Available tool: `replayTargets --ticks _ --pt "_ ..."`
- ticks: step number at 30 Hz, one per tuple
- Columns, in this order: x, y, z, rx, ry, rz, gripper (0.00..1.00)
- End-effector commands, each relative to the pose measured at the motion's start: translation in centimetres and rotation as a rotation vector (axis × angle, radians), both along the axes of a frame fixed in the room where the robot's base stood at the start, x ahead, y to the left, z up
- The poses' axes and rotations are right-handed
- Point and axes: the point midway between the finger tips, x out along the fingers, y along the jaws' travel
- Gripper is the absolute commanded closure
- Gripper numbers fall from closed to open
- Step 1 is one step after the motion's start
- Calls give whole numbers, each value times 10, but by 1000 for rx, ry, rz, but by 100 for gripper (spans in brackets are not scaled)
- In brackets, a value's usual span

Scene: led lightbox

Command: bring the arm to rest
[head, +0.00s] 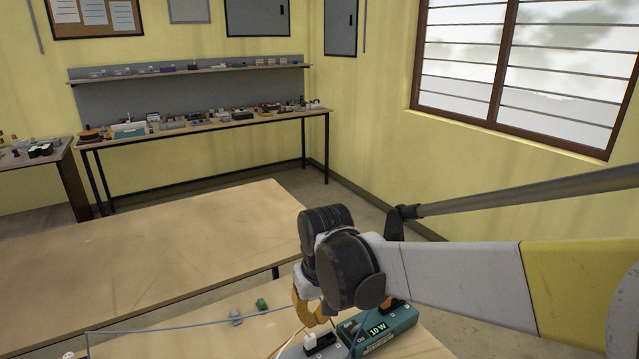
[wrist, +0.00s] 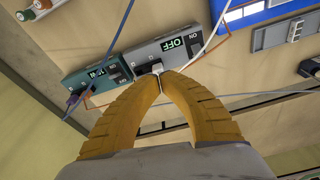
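My gripper (wrist: 161,82) is shut, its two orange fingertips meeting with nothing seen between them. In the head view the gripper (head: 311,316) hangs low over the near table, partly hidden by my dark wrist joint. The fingertips are at a white switch piece (wrist: 157,68) on a grey box (wrist: 140,56) whose display reads OFF. I cannot tell whether they touch it. The arm is stretched out from the right, over the table.
A teal box (head: 399,326) reading 10 W stands beside the grey box (head: 322,350). Cables run around both. Green (head: 261,304) and grey (head: 235,316) small parts lie to the left. A blue-edged white item (wrist: 250,12) is nearby. The table behind (head: 150,240) is bare.

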Motion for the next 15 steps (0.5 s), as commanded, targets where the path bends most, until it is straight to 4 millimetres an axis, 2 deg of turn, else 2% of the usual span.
replayTargets --ticks 1,3,7,12,15 --pt "-11 -25 11 12 -32 -36 100" --pt "-24 -54 26 28 -79 -80 100" --pt "-54 -103 42 53 -169 -162 100" --pt "-100 -156 46 73 -286 -264 100" --pt "-122 -178 41 77 -345 -314 100"
